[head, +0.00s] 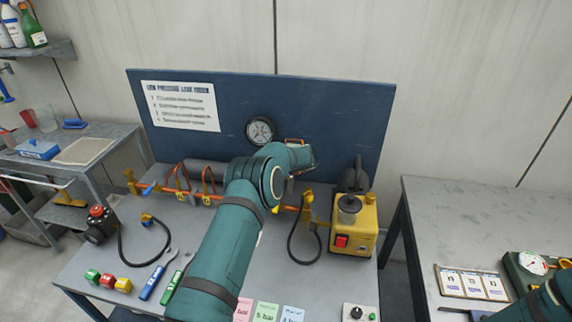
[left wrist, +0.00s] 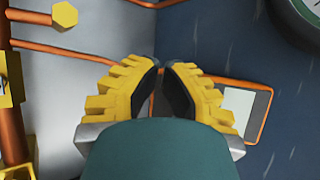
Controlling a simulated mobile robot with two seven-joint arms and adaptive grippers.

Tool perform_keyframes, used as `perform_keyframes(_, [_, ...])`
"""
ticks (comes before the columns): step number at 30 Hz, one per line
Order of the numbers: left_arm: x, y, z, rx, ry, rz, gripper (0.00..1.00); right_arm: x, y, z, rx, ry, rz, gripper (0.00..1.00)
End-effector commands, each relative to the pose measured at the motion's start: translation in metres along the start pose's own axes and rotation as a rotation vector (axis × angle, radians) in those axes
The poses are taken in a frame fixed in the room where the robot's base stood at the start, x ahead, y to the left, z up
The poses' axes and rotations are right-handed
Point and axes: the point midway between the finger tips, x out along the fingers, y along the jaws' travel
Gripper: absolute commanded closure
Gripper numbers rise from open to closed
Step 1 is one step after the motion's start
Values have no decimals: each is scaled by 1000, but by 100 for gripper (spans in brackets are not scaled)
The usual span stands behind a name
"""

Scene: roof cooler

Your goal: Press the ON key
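No key marked ON is readable in either view. An orange-edged device with a pale panel (left wrist: 240,102) is partly hidden behind my left fingers in the left wrist view. Its orange edge (head: 294,141) shows at the blue back board in the head view. My left gripper (left wrist: 162,65) has its fingertips together with nothing seen between them, in front of the board beside the device. I cannot tell whether it touches the device. In the head view my left arm hides most of the gripper. My right gripper is out of view; only part of that arm shows at bottom right.
A round gauge (head: 260,130) is on the board. A copper-coloured pipe run (head: 176,193) crosses the bench below it. A yellow pump (head: 352,222) with a red switch (head: 341,241) stands at the right.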

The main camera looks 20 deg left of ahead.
Motion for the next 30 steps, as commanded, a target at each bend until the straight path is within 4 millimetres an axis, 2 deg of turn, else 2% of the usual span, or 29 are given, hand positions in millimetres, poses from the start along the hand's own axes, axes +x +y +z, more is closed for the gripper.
perform_keyframes(30, [4,-2,-2,1,0,0,100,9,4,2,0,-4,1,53])
